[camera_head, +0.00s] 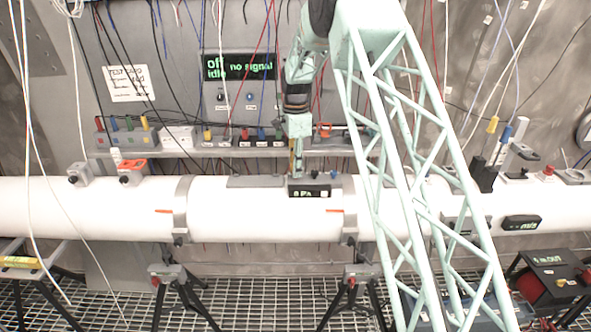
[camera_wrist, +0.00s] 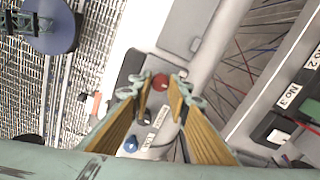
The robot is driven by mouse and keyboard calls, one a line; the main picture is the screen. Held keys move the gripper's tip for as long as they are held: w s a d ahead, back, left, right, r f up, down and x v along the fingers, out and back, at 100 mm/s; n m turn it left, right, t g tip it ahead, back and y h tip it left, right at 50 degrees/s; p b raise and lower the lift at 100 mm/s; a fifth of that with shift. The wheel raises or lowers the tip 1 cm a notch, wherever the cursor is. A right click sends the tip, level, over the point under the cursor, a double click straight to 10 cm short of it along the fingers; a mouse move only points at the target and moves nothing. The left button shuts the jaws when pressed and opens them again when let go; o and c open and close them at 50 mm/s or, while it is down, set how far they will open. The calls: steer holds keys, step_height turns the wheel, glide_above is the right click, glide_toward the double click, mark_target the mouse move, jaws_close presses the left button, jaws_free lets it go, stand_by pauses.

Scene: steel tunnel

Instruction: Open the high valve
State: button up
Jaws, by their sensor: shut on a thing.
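My gripper (camera_head: 297,172) reaches down to a small grey panel on top of the white pipe in the head view. In the wrist view its two yellow-padded fingers (camera_wrist: 160,88) are closed around a round red knob (camera_wrist: 160,81), one fingertip on each side. A blue knob (camera_wrist: 131,144) stands on the same panel, apart from the fingers; small white labels beside the knobs are too small to read. In the head view my fingers hide the red knob. I cannot tell from the labels which knob is the high valve.
The white pipe (camera_head: 250,215) runs across the view. A black display (camera_head: 310,191) sits on its front below my gripper. Behind is a shelf with coloured connectors (camera_head: 235,137) and hanging cables. A wall screen (camera_head: 240,66) reads "off", "no signal", "idle". An orange-handled valve (camera_head: 131,166) is at left.

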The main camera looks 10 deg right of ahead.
steer(key=shift+n, duration=0.4)
steer(key=n+b, duration=0.1)
steer(key=n, duration=0.3)
steer(key=shift+b, duration=0.35)
steer(key=n+b, duration=0.1)
steer(key=n, duration=0.8)
steer(key=shift+b, duration=0.35)
steer(key=shift+n, duration=1.9)
steer(key=o, duration=0.8)
steer(key=shift+o, duration=0.2)
